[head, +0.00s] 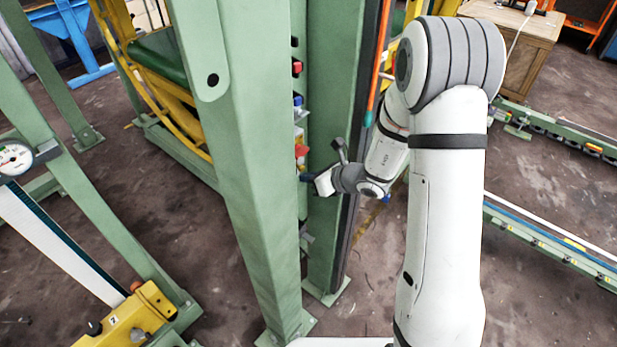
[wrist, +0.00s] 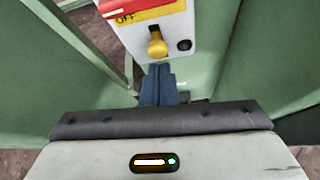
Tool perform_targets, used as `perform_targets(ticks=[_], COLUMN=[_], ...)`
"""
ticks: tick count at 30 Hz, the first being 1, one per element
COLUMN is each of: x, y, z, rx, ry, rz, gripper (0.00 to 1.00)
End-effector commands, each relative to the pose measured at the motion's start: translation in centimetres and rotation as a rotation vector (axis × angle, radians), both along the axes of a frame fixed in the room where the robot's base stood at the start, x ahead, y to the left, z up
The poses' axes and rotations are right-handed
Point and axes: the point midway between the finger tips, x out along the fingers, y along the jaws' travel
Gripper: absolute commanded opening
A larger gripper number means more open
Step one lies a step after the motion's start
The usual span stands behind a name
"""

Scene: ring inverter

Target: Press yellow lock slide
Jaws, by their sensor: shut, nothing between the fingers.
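The yellow lock slide (wrist: 157,46) is a small yellow knob on the front of a white switch box (wrist: 180,22), just under a red and yellow part marked OFF. My gripper (wrist: 157,68) is shut and empty, its blue-grey fingertips just below the yellow slide in the wrist view. I cannot tell whether they touch it. In the head view my gripper (head: 305,177) reaches left toward the green column, beside the red part of the switch (head: 301,151). The slide itself cannot be made out in the head view.
A black round knob (wrist: 184,45) sits right of the slide. Green posts (head: 235,150) stand close on both sides of my gripper. A gauge (head: 15,158) and a yellow block (head: 130,315) are at the left. Open floor (head: 550,190) lies to the right.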

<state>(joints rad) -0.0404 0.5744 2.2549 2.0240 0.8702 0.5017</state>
Motion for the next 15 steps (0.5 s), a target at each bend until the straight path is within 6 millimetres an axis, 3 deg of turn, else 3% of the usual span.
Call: perform_targets(ticks=[1,7,9,15], x=[-0.1,-0.6,-1.4,-3.6], y=[-0.1,-0.3,-1.7,-4.8], z=[-1.3,-4.0,-2.0,0.3], rx=[0.0,-0.002,-0.001,-0.002], ry=[0.001,0.003,-0.003,-0.001], rz=[0.0,0.0,-0.003,-0.003], gripper=[0.0,0.0,0.0,0.0])
